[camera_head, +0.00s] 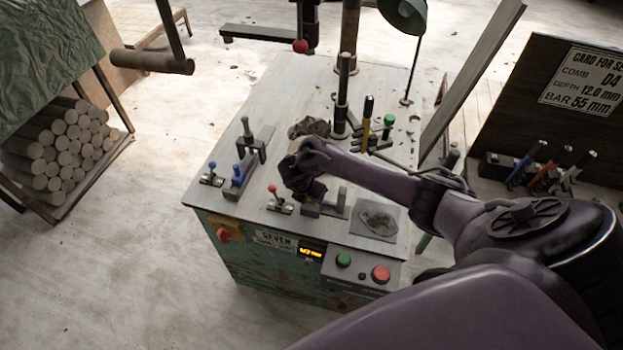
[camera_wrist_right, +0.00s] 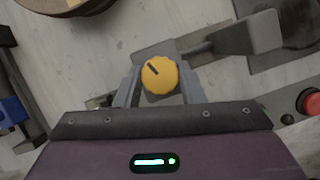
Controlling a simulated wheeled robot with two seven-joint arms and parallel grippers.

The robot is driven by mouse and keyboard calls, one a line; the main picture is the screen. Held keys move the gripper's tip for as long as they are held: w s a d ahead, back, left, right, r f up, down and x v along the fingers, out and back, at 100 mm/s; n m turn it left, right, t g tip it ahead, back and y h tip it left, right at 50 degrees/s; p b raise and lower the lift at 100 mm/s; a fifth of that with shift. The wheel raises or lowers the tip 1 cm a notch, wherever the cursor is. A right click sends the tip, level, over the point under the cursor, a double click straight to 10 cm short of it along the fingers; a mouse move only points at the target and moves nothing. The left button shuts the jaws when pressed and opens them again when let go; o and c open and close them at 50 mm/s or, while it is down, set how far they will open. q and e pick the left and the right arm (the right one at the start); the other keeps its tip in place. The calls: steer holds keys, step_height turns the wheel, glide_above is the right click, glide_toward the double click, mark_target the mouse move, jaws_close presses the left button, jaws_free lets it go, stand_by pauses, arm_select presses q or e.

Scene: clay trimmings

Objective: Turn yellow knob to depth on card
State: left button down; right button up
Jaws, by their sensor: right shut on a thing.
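The yellow knob (camera_wrist_right: 158,75) has a dark pointer mark slanting toward the upper left in the right wrist view. The grey fingers of my right gripper (camera_wrist_right: 160,88) sit on either side of it, shut on it. In the head view my right gripper (camera_head: 303,190) is over the front of the machine table and hides the knob. The card (camera_head: 586,82) at the upper right reads depth 12.0 mm and bar 55 mm; its comb line is partly legible. A small lit display (camera_head: 311,252) shows yellow digits too small to read surely. My left gripper is not in view.
The machine's grey tabletop (camera_head: 275,105) carries a blue-handled clamp (camera_head: 240,172), a red-tipped lever (camera_head: 275,192) and a dark post (camera_head: 342,95). A green button (camera_head: 343,260) and a red button (camera_head: 380,274) are on the front panel. Rolled logs (camera_head: 60,150) are stacked at left.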

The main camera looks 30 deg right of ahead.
steer(key=shift+w+r+m, duration=0.1)
steer(key=shift+m, duration=0.2)
steer(key=o, duration=1)
steer(key=p+v, duration=0.2)
steer(key=v, duration=0.5)
steer(key=shift+a+r, duration=0.2)
steer(key=shift+r, duration=0.1)
